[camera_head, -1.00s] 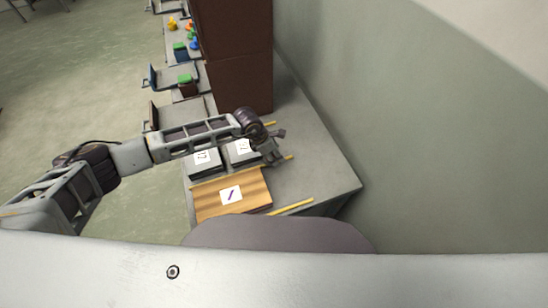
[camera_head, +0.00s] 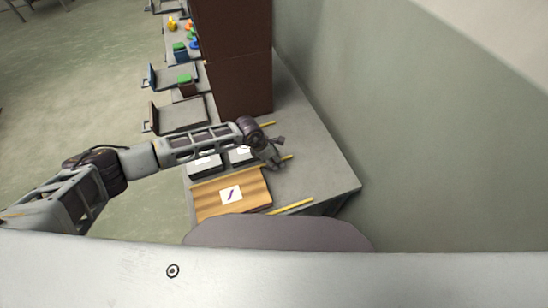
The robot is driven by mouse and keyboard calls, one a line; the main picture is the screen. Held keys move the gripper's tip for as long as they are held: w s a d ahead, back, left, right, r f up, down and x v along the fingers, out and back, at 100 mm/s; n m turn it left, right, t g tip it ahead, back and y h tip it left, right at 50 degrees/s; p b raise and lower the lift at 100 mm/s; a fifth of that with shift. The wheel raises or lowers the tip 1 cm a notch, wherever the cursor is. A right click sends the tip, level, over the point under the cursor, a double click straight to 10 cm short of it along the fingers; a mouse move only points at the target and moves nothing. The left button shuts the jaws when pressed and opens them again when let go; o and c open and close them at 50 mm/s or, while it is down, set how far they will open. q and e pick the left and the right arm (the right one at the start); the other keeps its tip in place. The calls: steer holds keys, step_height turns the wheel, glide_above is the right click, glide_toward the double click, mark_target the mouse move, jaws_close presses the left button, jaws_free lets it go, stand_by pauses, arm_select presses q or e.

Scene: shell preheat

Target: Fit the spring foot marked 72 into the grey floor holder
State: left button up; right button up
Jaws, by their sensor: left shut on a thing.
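My left gripper (camera_head: 279,159) is over the grey table, at the right edge of two grey blocks. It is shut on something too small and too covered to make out. The nearer-left grey block (camera_head: 206,166) and the other grey block (camera_head: 239,157) each have a white label, partly hidden by my left arm. I cannot read a 72 on either. I cannot pick out the spring foot or the grey floor holder for sure. My right gripper is not in view.
A wood-coloured board (camera_head: 212,206) with a white card lies in front of the grey blocks. Yellow strips (camera_head: 292,207) lie on the table (camera_head: 325,172). A tall brown cabinet (camera_head: 240,85) stands behind, and a wall runs along the right. The table's right part is clear.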

arm_select(q)
steer(key=o, duration=1.3)
steer(key=shift+f, duration=0.1)
steer(key=shift+c, duration=0.2)
steer(key=shift+r, duration=0.2)
steer(key=b+v, duration=0.1)
steer(key=v, duration=1.1)
